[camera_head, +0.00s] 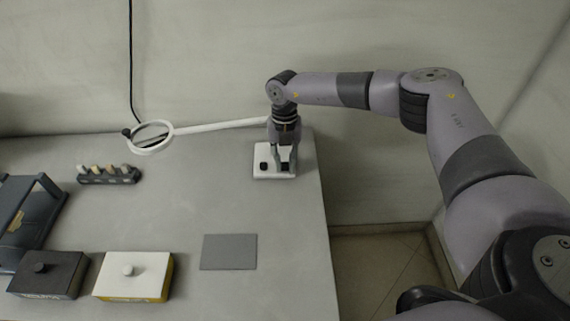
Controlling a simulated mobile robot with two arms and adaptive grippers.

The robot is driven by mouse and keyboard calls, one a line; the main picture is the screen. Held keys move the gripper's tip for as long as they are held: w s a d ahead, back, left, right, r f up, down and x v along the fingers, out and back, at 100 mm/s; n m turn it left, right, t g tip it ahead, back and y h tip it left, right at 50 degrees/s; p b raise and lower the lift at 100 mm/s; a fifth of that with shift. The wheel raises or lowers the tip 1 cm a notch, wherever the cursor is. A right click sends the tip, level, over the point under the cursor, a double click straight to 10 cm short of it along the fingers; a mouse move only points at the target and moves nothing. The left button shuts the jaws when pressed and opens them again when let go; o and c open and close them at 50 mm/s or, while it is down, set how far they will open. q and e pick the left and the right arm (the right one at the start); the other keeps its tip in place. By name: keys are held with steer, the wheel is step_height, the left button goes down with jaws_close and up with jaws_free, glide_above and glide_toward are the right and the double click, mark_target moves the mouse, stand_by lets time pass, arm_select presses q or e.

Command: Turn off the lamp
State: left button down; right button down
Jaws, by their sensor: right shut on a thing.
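The lamp has a white ring head (167,143), a long white arm and a white base (259,174) with dark knobs, near the table's back right corner. The ring is white, but I cannot tell whether it is lit. My right gripper (284,161) points down over the base, its fingertips at the right part of it. It is shut on a part of the lamp, which the fingers mostly hide. My left gripper is not in view.
A grey table (185,205) carries a dark rack of small items (108,175), a grey mat (229,252), a dark box (47,275), a white-topped box (133,276) and a dark frame (30,215). A black cord (131,60) hangs by the wall. The table's middle is clear.

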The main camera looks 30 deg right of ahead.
mark_target(285, 163)
steer(key=shift+w+g, duration=0.1)
steer(key=shift+g, duration=0.4)
steer(key=shift+d, duration=0.1)
steer(key=c, duration=1.5)
jaws_free()
steer(key=shift+r, duration=0.15)
steer(key=r, duration=0.4)
steer(key=w+r, duration=0.1)
steer(key=r, duration=0.2)
steer(key=w+d+r, duration=0.1)
steer(key=r, duration=0.3)
steer(key=shift+w+r, duration=0.1)
steer(key=shift+r, duration=0.2)
